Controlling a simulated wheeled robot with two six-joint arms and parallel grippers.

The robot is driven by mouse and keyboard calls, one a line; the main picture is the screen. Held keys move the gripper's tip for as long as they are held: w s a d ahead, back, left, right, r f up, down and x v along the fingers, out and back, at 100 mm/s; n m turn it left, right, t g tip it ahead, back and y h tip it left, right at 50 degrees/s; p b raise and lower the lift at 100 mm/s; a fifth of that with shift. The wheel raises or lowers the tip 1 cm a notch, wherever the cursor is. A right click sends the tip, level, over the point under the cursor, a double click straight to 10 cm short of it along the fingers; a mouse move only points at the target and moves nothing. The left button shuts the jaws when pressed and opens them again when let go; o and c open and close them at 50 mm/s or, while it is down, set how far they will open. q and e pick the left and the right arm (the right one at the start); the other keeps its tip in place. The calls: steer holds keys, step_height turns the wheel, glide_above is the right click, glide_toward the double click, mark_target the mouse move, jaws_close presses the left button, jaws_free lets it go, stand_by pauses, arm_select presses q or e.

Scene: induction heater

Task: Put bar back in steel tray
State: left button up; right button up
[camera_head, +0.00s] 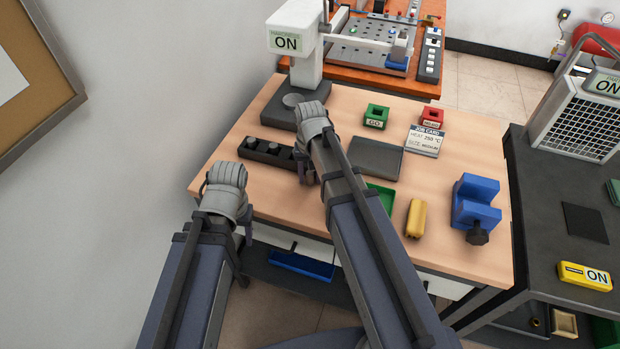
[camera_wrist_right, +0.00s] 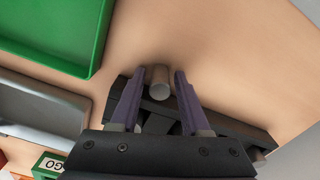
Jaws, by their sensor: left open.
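The steel tray (camera_head: 375,157) is a flat, dark grey tray on the wooden table; its edge also shows in the right wrist view (camera_wrist_right: 42,108). It looks empty. A short, grey-brown round bar (camera_wrist_right: 158,80) is between the purple fingers of my right gripper (camera_wrist_right: 160,76), its pale end facing the camera. I cannot tell whether the fingers touch it. A black rack (camera_head: 262,152) lies below and beside this gripper, partly hidden by my right arm. My left gripper (camera_head: 246,238) hangs open at the table's front left edge, away from the bar.
A green tray (camera_head: 380,196) is partly behind my right arm. A yellow block (camera_head: 415,218) and blue vise (camera_head: 474,202) stand right of it. Green (camera_head: 376,116) and red (camera_head: 432,118) boxes and a job card (camera_head: 425,140) are farther back. The press (camera_head: 305,70) stands at back left.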

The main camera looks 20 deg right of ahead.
jaws_close()
stand_by(0.6)
arm_select(q)
step_height(320, 180, up, 10)
steer(key=p, duration=1)
arm_select(e)
step_height(320, 180, up, 10)
arm_select(q)
steer(key=shift+c, duration=0.6)
